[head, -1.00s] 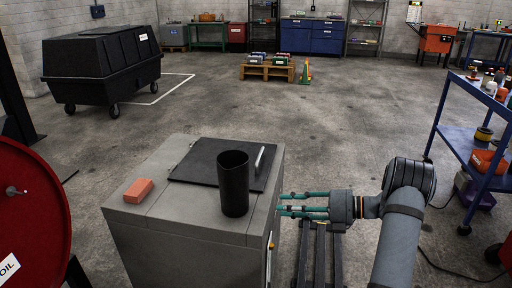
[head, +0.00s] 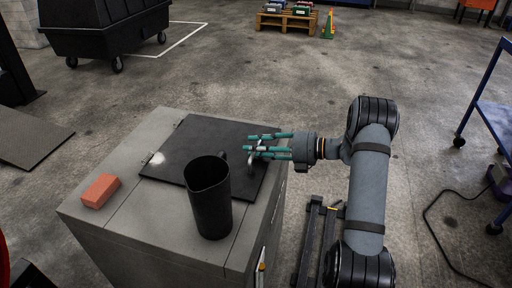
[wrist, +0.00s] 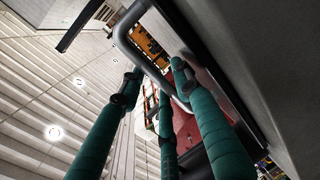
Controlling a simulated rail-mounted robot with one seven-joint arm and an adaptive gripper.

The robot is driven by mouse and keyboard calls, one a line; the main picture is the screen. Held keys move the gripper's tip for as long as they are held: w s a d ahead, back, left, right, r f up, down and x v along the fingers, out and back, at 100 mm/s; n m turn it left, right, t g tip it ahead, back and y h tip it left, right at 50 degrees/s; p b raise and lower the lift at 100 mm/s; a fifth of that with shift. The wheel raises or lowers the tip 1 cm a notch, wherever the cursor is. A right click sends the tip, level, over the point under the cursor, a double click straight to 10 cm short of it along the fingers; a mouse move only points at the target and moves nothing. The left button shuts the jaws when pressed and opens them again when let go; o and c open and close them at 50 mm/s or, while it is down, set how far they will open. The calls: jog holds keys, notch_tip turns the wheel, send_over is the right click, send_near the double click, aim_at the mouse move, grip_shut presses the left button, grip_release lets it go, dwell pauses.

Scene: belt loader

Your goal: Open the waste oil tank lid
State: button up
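The waste oil tank is a grey box (head: 105,215). Its flat black lid (head: 190,135) lies closed on the top. A silver bar handle (head: 251,167) stands near the lid's right edge; it also shows large in the wrist view (wrist: 134,44). My gripper (head: 252,146) has teal fingers and is at the handle, reaching in from the right. In the wrist view, its fingers (wrist: 155,85) are spread on both sides of the handle bar, with gaps visible. Whether any finger touches the bar is unclear.
A black jug (head: 210,200) stands on the tank top at the lid's front edge, close to my gripper. An orange-red brick (head: 100,190) lies on the tank top left of the lid. A blue shelf cart (head: 490,125) stands at the right.

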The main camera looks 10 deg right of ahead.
jog(key=shift+c, duration=0.4)
jog(key=shift+d, duration=0.1)
jog(key=c, duration=0.7)
grip_shut()
